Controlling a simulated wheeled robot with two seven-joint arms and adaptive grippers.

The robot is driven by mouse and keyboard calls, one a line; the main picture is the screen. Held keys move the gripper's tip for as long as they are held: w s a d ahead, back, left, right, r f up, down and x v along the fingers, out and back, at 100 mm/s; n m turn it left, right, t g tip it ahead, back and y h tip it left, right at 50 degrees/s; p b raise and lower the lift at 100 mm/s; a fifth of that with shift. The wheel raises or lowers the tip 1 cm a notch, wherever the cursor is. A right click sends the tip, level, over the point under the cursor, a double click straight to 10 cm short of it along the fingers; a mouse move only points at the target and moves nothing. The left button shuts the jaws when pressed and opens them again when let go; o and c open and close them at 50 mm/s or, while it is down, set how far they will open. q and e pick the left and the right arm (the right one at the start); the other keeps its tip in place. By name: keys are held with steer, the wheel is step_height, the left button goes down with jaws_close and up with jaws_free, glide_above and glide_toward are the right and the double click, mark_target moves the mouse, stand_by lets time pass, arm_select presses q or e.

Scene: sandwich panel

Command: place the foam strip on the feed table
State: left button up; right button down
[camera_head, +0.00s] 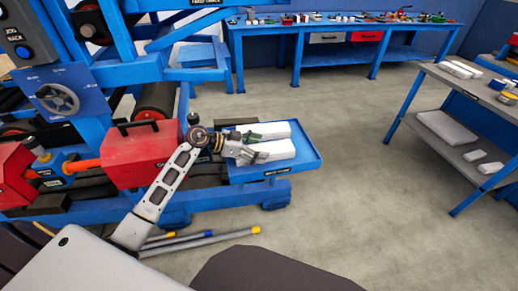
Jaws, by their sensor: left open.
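A blue tray-like table (310,155) juts from the machine's right side; its small front label is too small to read. I take it as the feed table. Two white strips lie on it: a rear one (276,130) and a front one (283,149), side by side. I take them as foam strips. My left gripper (259,147) is open at the left ends of the strips, low over the table, partly covering them. I cannot tell whether it touches either one. My right gripper is not in view.
The blue machine with a red housing (140,155) and a handwheel (58,99) fills the left. A blue workbench (345,27) with tools stands at the back. A grey-topped bench (440,85) stands right. Rods (205,242) lie in front. The floor (350,110) between is clear.

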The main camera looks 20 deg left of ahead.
arm_select(q)
steer(key=shift+s+a+r, duration=0.1)
steer(key=shift+a, duration=0.1)
steer(key=shift+v, duration=1.15)
steer(key=p+v, duration=0.1)
steer(key=v, duration=0.3)
steer(key=shift+s+a+r, duration=0.1)
steer(key=shift+s+a, duration=0.1)
steer(key=v, duration=0.3)
steer(key=shift+s+a+r, duration=0.25)
steer(key=shift+s+a, duration=0.1)
steer(key=shift+a, duration=0.15)
steer(key=shift+s+a+r, duration=0.1)
steer(key=shift+s+a, duration=0.05)
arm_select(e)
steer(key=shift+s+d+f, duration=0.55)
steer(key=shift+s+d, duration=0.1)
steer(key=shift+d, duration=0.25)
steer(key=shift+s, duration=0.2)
